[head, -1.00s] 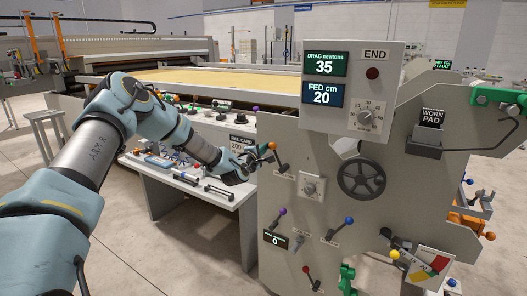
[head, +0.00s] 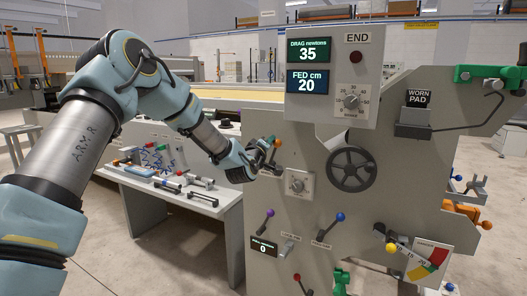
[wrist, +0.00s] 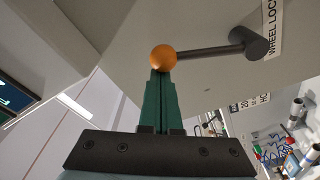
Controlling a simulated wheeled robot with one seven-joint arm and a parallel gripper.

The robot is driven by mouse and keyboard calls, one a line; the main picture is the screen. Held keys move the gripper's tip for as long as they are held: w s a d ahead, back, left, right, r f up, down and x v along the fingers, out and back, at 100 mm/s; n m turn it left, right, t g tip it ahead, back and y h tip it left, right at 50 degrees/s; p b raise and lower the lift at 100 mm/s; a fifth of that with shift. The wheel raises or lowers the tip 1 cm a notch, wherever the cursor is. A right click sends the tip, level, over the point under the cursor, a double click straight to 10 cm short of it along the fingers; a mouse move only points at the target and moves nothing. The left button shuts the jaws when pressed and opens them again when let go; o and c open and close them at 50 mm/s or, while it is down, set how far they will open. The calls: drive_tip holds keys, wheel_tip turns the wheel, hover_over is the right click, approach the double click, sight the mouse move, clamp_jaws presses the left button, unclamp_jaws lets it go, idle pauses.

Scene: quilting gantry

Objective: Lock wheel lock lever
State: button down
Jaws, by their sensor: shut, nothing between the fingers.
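The wheel lock lever (wrist: 205,54) is a dark rod with an orange ball end (wrist: 163,58). In the wrist view it runs left from a dark round pivot (wrist: 252,44) beside a label reading WHEEL LOCK (wrist: 270,30). My gripper (wrist: 158,74) has green fingers, shut and empty, with their tips right at the ball. The ball overlaps the tips; whether they touch it I cannot tell. In the head view my gripper (head: 268,148) is at the panel's left edge, left of the black handwheel (head: 352,169), and partly hides the lever.
A knob plate (head: 297,184) sits just right of my gripper. Purple (head: 269,213) and blue (head: 340,217) ball levers are below. A display box (head: 335,78) stands above. A table with tools (head: 170,180) is to the left.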

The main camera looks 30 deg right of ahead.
drive_tip(key=shift+s+d+f+m+b, duration=0.2)
drive_tip(key=shift+s+d+m+b, duration=0.05)
drive_tip(key=shift+s+m+b, duration=0.25)
drive_tip(key=shift+s+d+f+m+b, duration=0.2)
drive_tip(key=shift+s+m+b, duration=0.15)
drive_tip(key=shift+m+b, duration=0.25)
drive_tip(key=shift+r, duration=0.1)
